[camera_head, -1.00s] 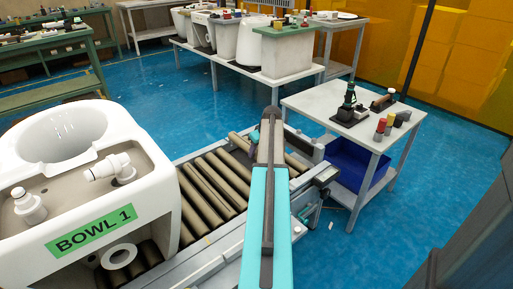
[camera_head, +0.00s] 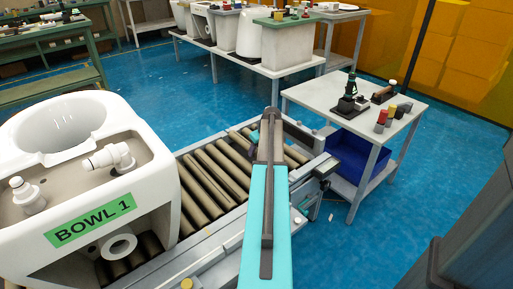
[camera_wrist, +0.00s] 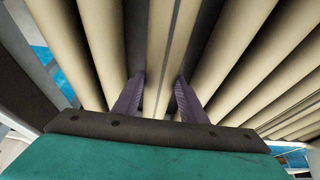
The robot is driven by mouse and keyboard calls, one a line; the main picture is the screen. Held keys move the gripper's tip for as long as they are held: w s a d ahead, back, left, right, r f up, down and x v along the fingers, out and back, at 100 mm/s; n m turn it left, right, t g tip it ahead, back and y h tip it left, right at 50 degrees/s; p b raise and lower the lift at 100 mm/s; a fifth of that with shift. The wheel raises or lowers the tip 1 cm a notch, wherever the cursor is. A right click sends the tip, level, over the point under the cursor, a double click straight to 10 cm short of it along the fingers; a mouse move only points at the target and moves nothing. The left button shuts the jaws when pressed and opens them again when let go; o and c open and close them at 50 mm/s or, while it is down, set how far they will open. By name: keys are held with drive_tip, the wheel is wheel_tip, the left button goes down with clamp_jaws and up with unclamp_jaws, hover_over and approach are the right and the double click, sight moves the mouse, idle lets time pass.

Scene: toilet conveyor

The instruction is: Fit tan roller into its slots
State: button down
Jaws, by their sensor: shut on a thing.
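The tan roller (camera_wrist: 156,60) lies between my gripper's purple fingers (camera_wrist: 159,82) in the wrist view, and they are shut on it. It runs lengthwise among similar rollers, close beside its neighbours. Its ends and slots are out of the wrist view, so I cannot tell whether it is seated. In the head view my arm reaches over the far part of the roller conveyor (camera_head: 215,180) and hides most of the gripper. One purple finger (camera_head: 255,136) shows at its left side, low at the rollers.
A white toilet bowl (camera_head: 160,195) labelled BOWL 1 stands on the conveyor's near left part. A metal side rail (camera_head: 200,262) runs along the conveyor's near side. A grey side table (camera_head: 395,115) with tools and a blue bin (camera_head: 350,158) stand to the right. Blue floor lies beyond.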

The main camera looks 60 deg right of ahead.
drive_tip(key=shift+f, duration=0.55)
idle(0.5)
drive_tip(key=c, duration=1.1)
unclamp_jaws()
drive_tip(key=shift+f, duration=0.1)
drive_tip(key=shift+r, duration=0.6)
drive_tip(key=p+v, duration=0.1)
drive_tip(key=v, duration=0.9)
drive_tip(key=shift+s+a+r+p, duration=0.1)
drive_tip(key=shift+s+r+p, duration=0.05)
drive_tip(key=shift+r+p, duration=0.2)
drive_tip(key=shift+s+a+r, duration=0.1)
drive_tip(key=shift+s+r, duration=0.15)
drive_tip(key=shift+r, duration=0.35)
